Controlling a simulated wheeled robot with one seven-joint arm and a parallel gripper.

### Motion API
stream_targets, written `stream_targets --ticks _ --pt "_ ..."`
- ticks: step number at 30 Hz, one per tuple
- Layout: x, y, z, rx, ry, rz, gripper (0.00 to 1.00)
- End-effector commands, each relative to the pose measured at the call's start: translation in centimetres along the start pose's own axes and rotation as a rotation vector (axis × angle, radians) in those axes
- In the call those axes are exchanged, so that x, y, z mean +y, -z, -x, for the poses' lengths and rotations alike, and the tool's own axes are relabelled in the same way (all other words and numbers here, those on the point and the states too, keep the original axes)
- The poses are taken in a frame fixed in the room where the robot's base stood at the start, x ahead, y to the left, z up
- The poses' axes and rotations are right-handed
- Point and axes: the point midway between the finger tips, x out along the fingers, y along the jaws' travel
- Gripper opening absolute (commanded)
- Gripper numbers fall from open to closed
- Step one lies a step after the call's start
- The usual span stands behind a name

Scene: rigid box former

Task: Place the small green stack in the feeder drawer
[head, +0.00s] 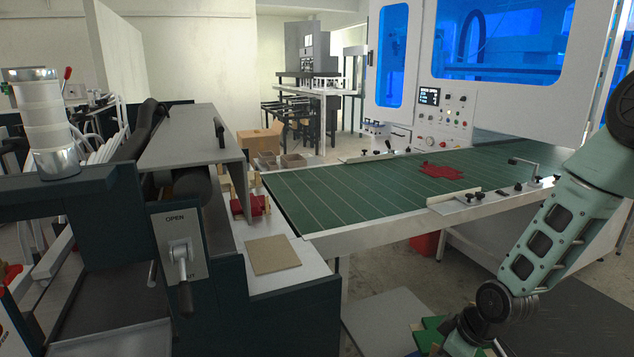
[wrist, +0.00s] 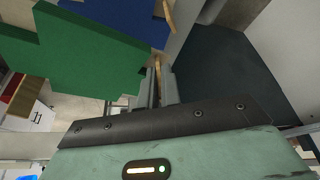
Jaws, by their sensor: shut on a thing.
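The small green stack (wrist: 85,55) is a flat, notched green shape, large in the wrist view. My gripper (wrist: 157,75) is shut on its edge, with a thin tan strip showing between the fingers. In the head view the green stack (head: 433,324) shows at the bottom edge beside my gripper (head: 452,338), partly cut off by the frame. The fingertips are hard to make out there. On the left is a dark machine with an OPEN plate and lever (head: 181,262). I cannot tell which part is the feeder drawer.
A tan board (head: 273,255) lies on the machine's pale ledge, near a red stack (head: 246,207). A green-topped table (head: 370,190) carries red pieces (head: 440,172). A red bin (head: 425,243) stands under it. A blue piece (wrist: 125,15) shows behind the green stack in the wrist view.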

Motion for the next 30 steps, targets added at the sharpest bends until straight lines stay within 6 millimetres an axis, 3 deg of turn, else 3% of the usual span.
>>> stream_targets --ticks 8,16,21,30 --pt "0.2 -1.3 -0.4 -0.003 -0.138 -0.332 0.0" --pt "1.5 -6.2 0.1 -0.003 -0.29 -0.705 0.0" --pt "1.7 -7.8 0.5 -0.002 -0.326 -0.791 0.0" --pt "1.7 -7.8 0.6 -0.001 -0.332 -0.792 0.0"
